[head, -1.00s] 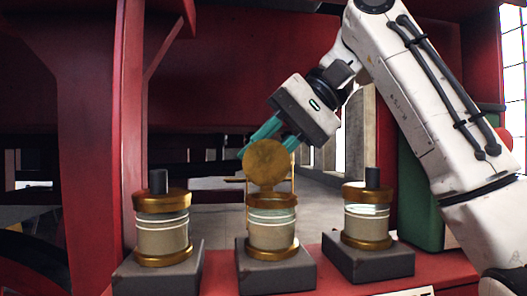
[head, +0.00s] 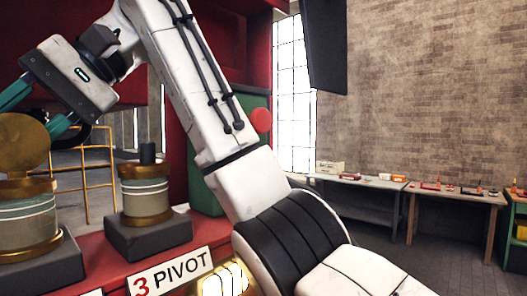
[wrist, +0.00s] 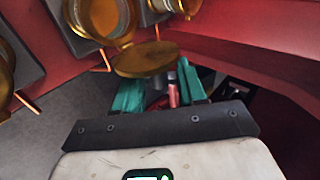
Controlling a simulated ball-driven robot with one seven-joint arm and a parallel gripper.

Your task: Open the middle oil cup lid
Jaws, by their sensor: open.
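The middle oil cup (head: 28,222) stands at the left edge of the head view, a glass body with brass bands on a dark block. Its round brass lid (head: 22,143) stands raised on edge above the cup. In the wrist view the cup's mouth (wrist: 103,20) is uncovered and the lid (wrist: 147,60) tilts away from it. My gripper (head: 28,114) is open, its teal fingers just behind the raised lid. In the wrist view the open gripper (wrist: 160,88) is empty of the lid, which lies just beyond the fingers; I cannot tell whether they touch.
The right oil cup (head: 145,195) has a dark knob on top. A "3 PIVOT" label (head: 170,272) is on the red ledge in front. Yellow railings (head: 85,165) stand behind. Workbenches (head: 455,198) line the brick wall at right, with open floor before them.

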